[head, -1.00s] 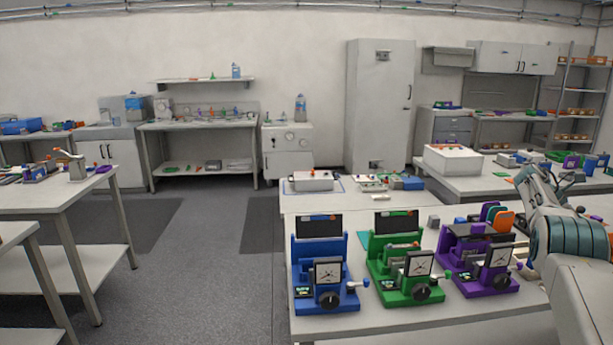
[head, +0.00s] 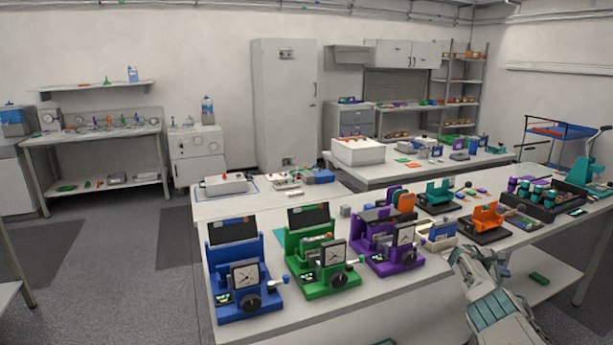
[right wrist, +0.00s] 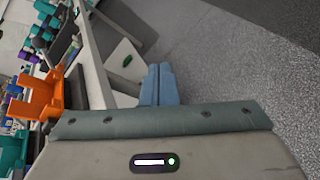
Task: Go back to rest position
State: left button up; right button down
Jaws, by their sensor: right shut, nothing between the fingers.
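My right gripper shows in the right wrist view (right wrist: 158,72) with its two blue fingers pressed together and nothing between them. It is outside the bench edge, with floor and a lower shelf behind its tips. In the head view, my right arm reaches in from the bottom right, beside the front edge of the bench (head: 330,300). It covers part of that edge. My left gripper is not in view.
Blue (head: 238,280), green (head: 320,262) and purple (head: 385,245) cycler units stand on the bench. An orange holder (head: 487,218) and a dark tray (head: 540,205) are farther right. A green piece (head: 538,278) lies on the lower shelf. Floor at left is clear.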

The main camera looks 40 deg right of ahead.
jog(key=s+a+f+m+t+y, duration=0.1)
jog(key=s+a+f+t, duration=0.1)
jog(key=s+f+t, duration=0.55)
jog(key=s+a+f+t+y, duration=0.1)
jog(key=s+a+f+t, duration=0.15)
jog(key=s+f, duration=0.95)
jog(key=a+f+m+g+y, duration=0.1)
jog(key=a+f+g+y, duration=0.1)
jog(key=a+f, duration=1.2)
jog(key=s+a+f+m+y, duration=0.15)
jog(key=s+a+f, duration=0.25)
jog(key=a+f, duration=0.85)
jog(key=s+a+f+y, duration=0.1)
jog(key=a+f, duration=0.2)
jog(key=a, duration=1)
jog(key=s+a+f+m+y, duration=0.1)
jog(key=a+f, duration=0.3)
jog(key=a, duration=0.9)
jog(key=s+a+f+y, duration=0.1)
jog(key=a+f+y, duration=0.2)
jog(key=a, duration=0.9)
jog(key=shift+a+f+g, duration=0.3)
jog(key=shift+a+f, duration=0.1)
jog(key=shift+f, duration=0.1)
jog(key=shift+s+m, duration=0.15)
jog(key=shift+m, duration=0.2)
